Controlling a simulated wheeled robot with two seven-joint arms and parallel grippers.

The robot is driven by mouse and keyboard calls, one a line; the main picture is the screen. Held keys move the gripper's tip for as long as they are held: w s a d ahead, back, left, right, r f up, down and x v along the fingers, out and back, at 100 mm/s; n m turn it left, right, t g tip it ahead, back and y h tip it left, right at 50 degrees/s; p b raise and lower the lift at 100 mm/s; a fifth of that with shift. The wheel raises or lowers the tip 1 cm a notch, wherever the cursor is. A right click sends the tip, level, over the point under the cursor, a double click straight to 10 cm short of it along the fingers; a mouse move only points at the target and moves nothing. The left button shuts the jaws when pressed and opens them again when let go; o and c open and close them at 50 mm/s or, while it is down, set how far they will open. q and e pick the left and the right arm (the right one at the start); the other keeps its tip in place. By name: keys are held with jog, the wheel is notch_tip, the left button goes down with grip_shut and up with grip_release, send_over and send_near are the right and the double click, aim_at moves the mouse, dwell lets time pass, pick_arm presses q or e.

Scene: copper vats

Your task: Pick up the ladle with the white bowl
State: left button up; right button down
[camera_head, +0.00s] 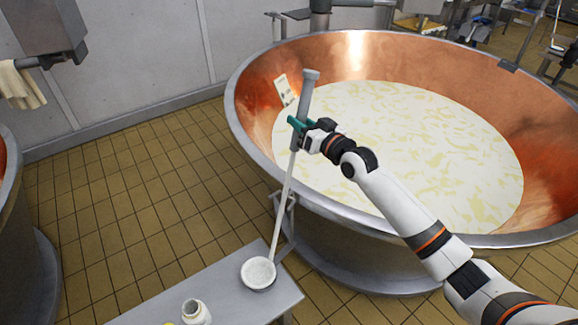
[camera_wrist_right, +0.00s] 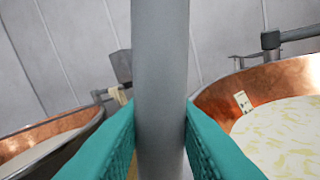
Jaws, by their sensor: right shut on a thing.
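The ladle has a white bowl (camera_head: 258,273), a long pale shaft (camera_head: 284,208) and a thick grey handle (camera_head: 306,95). It stands tilted, its bowl at the bench end and its handle top leaning to the right by the vat rim. My right gripper (camera_head: 299,125) is shut on the ladle's grey handle near its lower part. In the right wrist view the handle (camera_wrist_right: 160,80) runs upright between the teal finger pads. I cannot tell whether the bowl touches the bench. My left gripper is not in view.
A large copper vat (camera_head: 372,52) with pale, curdy liquid (camera_head: 420,140) fills the right side. A grey bench (camera_head: 228,300) holds a small white jar (camera_head: 195,311) left of the bowl. Another vat edge (camera_head: 12,190) is at far left. Tiled floor lies clear between.

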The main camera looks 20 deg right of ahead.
jog(key=shift+r, duration=0.1)
notch_tip(320, 180, up, 9)
jog(key=shift+r+b, duration=0.15)
jog(key=shift+b, duration=0.4)
notch_tip(320, 180, up, 5)
jog(key=p, duration=0.3)
jog(key=shift+p, duration=0.4)
notch_tip(320, 180, up, 3)
jog(key=p, duration=0.2)
jog(key=shift+f+p, duration=0.2)
jog(key=shift+p, duration=0.1)
jog(key=shift+f, duration=0.1)
